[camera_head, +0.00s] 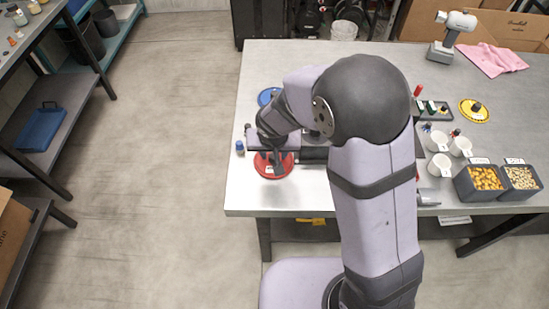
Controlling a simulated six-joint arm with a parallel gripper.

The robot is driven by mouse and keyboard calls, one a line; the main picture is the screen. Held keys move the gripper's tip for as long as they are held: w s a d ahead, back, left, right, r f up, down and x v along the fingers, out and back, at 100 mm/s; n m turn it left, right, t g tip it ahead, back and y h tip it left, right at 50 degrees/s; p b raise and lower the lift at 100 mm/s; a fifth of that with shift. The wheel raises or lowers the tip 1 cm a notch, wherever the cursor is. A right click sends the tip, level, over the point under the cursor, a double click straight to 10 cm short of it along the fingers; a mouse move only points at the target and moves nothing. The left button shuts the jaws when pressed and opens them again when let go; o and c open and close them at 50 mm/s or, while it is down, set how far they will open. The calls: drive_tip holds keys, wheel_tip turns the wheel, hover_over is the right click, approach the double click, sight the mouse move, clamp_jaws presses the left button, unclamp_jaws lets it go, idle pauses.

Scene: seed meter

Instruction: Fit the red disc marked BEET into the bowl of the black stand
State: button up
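The red disc (264,171) lies at the left front of the grey table, partly covered by my gripper. Its marking cannot be read at this size. My gripper (277,164) points down over the middle of the disc, where its fingers meet or overlap the disc's centre. I cannot tell whether they are open or shut on it. A dark shape (315,155) shows just right of the disc, mostly hidden by my arm. It may be part of the black stand, but no bowl can be made out.
A blue disc (268,96) lies behind my gripper and a small blue-topped item (240,147) stands left of it. A yellow disc (474,111), white cups (439,165) and two seed bins (480,180) are at the right. The table's left edge is close to the red disc.

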clamp_jaws()
drive_tip(key=shift+r, duration=0.2)
drive_tip(key=shift+r+p, duration=1.05)
drive_tip(key=shift+r, duration=0.25)
drive_tip(key=shift+r, duration=0.1)
drive_tip(key=shift+w+r, duration=0.1)
drive_tip(key=shift+r, duration=0.15)
wheel_tip(320, 180, up, 6)
drive_tip(key=w+d+n+p, duration=0.1)
drive_tip(key=d, duration=0.1)
drive_tip(key=w+d+r+p, duration=0.2)
drive_tip(key=w+d, duration=0.1)
drive_tip(key=d, duration=0.5)
drive_tip(key=w+d+r+p, duration=0.2)
drive_tip(key=w+d+r, duration=0.1)
drive_tip(key=d, duration=0.5)
drive_tip(key=w+d+r+m+p, duration=0.1)
drive_tip(key=w+d+r+p, duration=0.1)
drive_tip(key=w+d, duration=0.3)
drive_tip(key=d+p, duration=0.1)
drive_tip(key=d, duration=0.2)
drive_tip(key=shift+w+d+r, duration=0.15)
drive_tip(key=shift+d, duration=0.15)
